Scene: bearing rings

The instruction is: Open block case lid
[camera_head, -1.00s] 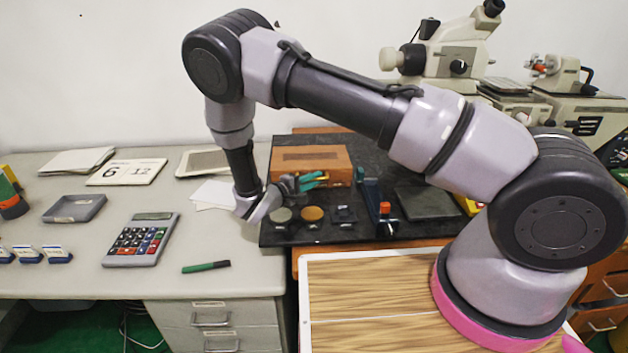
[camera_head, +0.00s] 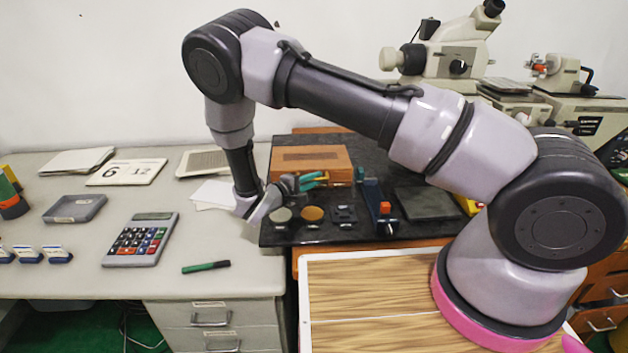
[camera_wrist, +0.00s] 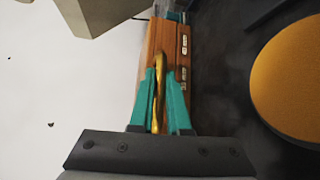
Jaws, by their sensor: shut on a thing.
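The wooden block case (camera_head: 310,155) sits near the back of the dark slab, and its lid looks closed. In the wrist view, the case (camera_wrist: 152,50) shows brown wood and small silvery fittings on one face. My gripper (camera_head: 314,181) is at the front left of the case. In the wrist view, the teal fingers of my gripper (camera_wrist: 162,88) are shut on a slim brass-coloured handle (camera_wrist: 160,75) at the case. My wrist hides part of the case's front left in the head view.
An orange disc (camera_head: 313,214), a grey disc (camera_head: 281,214) and a small dark block (camera_head: 344,214) lie in front of the case. A blue fixture with an orange-red part (camera_head: 384,208) stands to the right. A calculator (camera_head: 140,240) and a marker (camera_head: 206,267) lie on the left desk.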

